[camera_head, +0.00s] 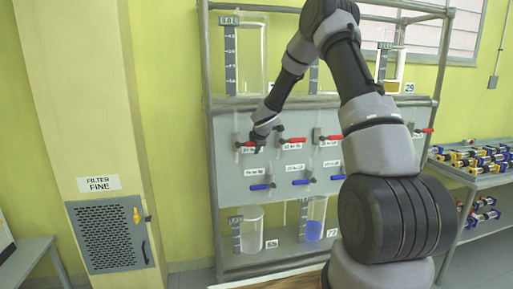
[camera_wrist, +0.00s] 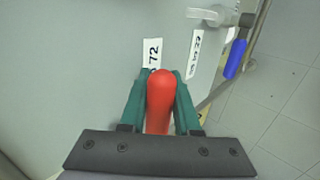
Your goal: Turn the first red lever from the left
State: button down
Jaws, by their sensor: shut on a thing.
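The leftmost red lever (camera_head: 246,144) sits on the upper row of the grey rack panel in the head view. My gripper (camera_head: 259,146) is at its right end there. In the wrist view, my gripper (camera_wrist: 160,98) has its two green fingers on either side of a red lever (camera_wrist: 160,95), shut on it. The lever's rounded tip shows between the fingers; its base is hidden by the gripper body. Other red levers (camera_head: 294,140) (camera_head: 331,138) stand to the right on the same row, and one more (camera_head: 425,130) at the panel's far right.
Blue levers (camera_head: 262,186) line the row below; one also shows in the wrist view (camera_wrist: 236,58). Glass vessels (camera_head: 252,230) stand on the lower shelf. A filter box (camera_head: 112,235) is on the left, and a shelf with cylindrical parts (camera_head: 478,156) on the right.

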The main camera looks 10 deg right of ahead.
jog(key=c, duration=0.9)
grip_release()
jog(key=v, duration=1)
jog(key=shift+s+r, duration=0.2)
jog(key=shift+s, duration=0.1)
jog(key=shift+r, duration=0.1)
